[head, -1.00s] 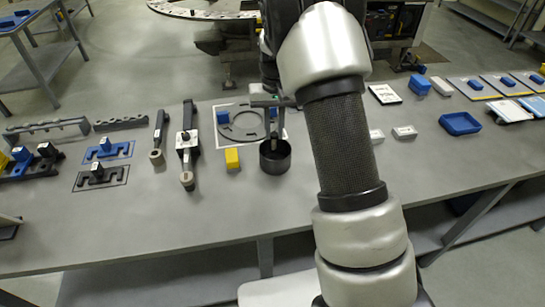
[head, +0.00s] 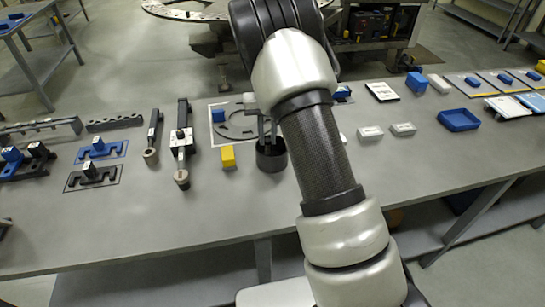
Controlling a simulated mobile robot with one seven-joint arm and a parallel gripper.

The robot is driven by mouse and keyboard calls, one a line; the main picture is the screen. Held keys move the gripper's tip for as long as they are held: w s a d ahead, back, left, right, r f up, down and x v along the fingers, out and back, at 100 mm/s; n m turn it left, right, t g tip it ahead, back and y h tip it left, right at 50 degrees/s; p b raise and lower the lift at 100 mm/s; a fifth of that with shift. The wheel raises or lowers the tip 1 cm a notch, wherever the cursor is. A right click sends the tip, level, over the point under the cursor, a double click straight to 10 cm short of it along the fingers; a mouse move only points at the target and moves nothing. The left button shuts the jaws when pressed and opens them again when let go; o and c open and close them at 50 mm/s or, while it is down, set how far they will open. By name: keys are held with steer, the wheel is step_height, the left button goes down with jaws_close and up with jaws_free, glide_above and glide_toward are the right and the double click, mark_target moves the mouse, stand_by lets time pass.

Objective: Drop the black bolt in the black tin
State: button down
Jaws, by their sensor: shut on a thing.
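The black tin (head: 271,160) stands upright on the grey workbench, in front of the ring-shaped plate and to the right of a yellow block. My gripper (head: 268,137) points down right at the tin's mouth, with its fingertips at or just inside the rim. It is shut on a small dark thing, taken to be the black bolt. The bolt cannot be made out clearly against the dark fingers and the tin. The inside of the tin is mostly hidden.
A yellow block (head: 228,156) stands just left of the tin. A dark ring plate (head: 229,130) on a white sheet lies behind. Two long tools (head: 182,145) lie further left. Small white blocks (head: 370,133) and a blue tray (head: 459,120) are right. The bench front is clear.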

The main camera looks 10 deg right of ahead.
steer(key=c, duration=1.5)
jaws_free()
steer(key=shift+c, duration=0.2)
step_height(320, 180, up, 18)
steer(key=shift+f, duration=0.25)
steer(key=shift+s+r, duration=0.1)
steer(key=s+r+t, duration=0.2)
steer(key=s+r, duration=0.5)
steer(key=s, duration=0.1)
steer(key=s+f+n+t, duration=0.1)
steer(key=s+t, duration=0.2)
steer(key=s, duration=2.1)
steer(key=shift+s+f+t, duration=0.2)
steer(key=shift+s+t, duration=0.1)
steer(key=shift+s, duration=0.05)
